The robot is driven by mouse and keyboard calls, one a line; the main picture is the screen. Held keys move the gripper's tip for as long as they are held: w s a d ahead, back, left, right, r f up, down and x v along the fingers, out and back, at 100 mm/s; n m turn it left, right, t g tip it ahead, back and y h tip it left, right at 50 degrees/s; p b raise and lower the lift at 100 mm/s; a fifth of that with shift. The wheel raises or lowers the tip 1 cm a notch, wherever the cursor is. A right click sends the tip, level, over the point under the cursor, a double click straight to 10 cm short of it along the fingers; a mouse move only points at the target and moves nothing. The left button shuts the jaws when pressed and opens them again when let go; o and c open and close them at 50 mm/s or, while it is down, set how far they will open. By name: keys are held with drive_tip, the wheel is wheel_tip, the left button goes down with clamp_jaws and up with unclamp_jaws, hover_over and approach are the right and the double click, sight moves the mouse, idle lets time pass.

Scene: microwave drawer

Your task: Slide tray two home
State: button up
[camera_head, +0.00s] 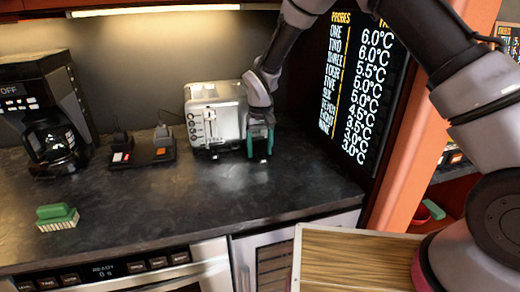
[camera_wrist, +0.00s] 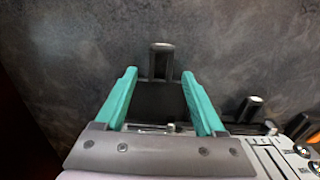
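My gripper (camera_head: 260,141) is over the counter, just right of the toaster (camera_head: 216,112), fingers pointing down. In the wrist view its two teal fingers (camera_wrist: 159,101) are apart. A dark block and an upright dark post with a pale cap (camera_wrist: 161,60) show in and beyond the gap; I cannot tell whether the fingers touch them. No tray in view is marked as two. A pale-framed panel with a wood-grain face (camera_head: 355,262) is at the lower right, partly hidden by my arm; I cannot tell whether it is a tray.
The dark counter (camera_head: 130,205) holds a coffee maker (camera_head: 50,120), a dark base with switches (camera_head: 143,155) and a green brush (camera_head: 57,217). A microwave front reading READY (camera_head: 105,270) is below. A temperature board (camera_head: 362,85) and an orange post (camera_head: 415,135) stand right.

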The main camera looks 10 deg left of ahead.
drive_tip(key=shift+r, duration=0.15)
drive_tip(key=shift+s+d+r, duration=0.2)
drive_tip(key=shift+s+d, duration=0.4)
drive_tip(key=shift+d, duration=0.15)
drive_tip(key=shift+s+d+r, duration=0.35)
drive_tip(key=shift+s+d, duration=0.15)
drive_tip(key=shift+s, duration=0.55)
drive_tip(key=shift+s+d+r, duration=0.3)
drive_tip(key=shift+s+d, duration=0.2)
drive_tip(key=shift+s, duration=0.6)
drive_tip(key=shift+s+d+r, duration=0.35)
drive_tip(key=shift+s+d, duration=0.15)
drive_tip(key=shift+s, duration=0.55)
